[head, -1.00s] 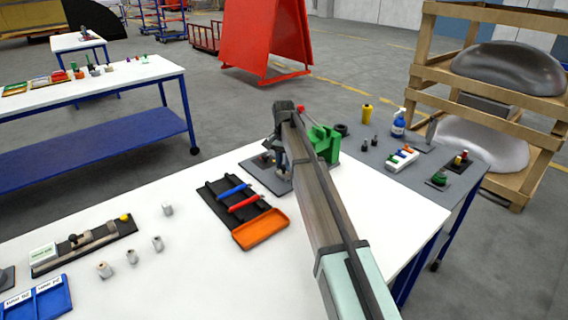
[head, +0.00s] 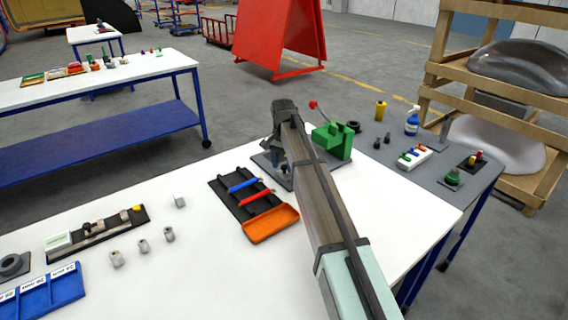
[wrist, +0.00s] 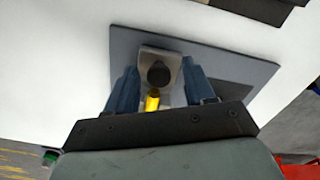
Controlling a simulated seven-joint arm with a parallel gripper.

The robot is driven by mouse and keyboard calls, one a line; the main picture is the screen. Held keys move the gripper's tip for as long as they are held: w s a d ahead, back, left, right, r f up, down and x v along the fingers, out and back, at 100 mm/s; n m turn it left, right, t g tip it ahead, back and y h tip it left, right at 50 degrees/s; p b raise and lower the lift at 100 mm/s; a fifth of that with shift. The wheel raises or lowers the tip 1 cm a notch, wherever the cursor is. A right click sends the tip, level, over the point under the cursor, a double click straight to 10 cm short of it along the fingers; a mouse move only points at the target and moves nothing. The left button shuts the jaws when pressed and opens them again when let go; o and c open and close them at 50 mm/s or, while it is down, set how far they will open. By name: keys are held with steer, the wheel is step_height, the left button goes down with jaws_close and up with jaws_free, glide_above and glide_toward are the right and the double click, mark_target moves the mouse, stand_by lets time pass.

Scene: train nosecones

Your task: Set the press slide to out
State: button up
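The green press (head: 332,140) stands on a grey base plate at the far end of the white table. A lever with a red knob (head: 313,104) rises beside it. In the wrist view, a light grey block with a dark round face (wrist: 159,75) sits over the grey plate (wrist: 235,75); I cannot tell for sure whether it is the press slide. A yellow piece (wrist: 152,101) shows just below it. My gripper (wrist: 160,82) has its two blue fingers apart, one on each side of the block, with no clear grip. The head view mostly hides the fingertips behind my arm.
A black rack with blue and red rods and an orange tray (head: 271,224) lies left of my arm. Several small grey parts and a blue bin (head: 45,292) are further left. A grey side table (head: 375,153) on the right holds a spray bottle (head: 412,122) and other items.

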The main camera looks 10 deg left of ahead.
step_height(320, 180, up, 14)
stand_by(0.8)
steer(key=shift+d+f, duration=0.1)
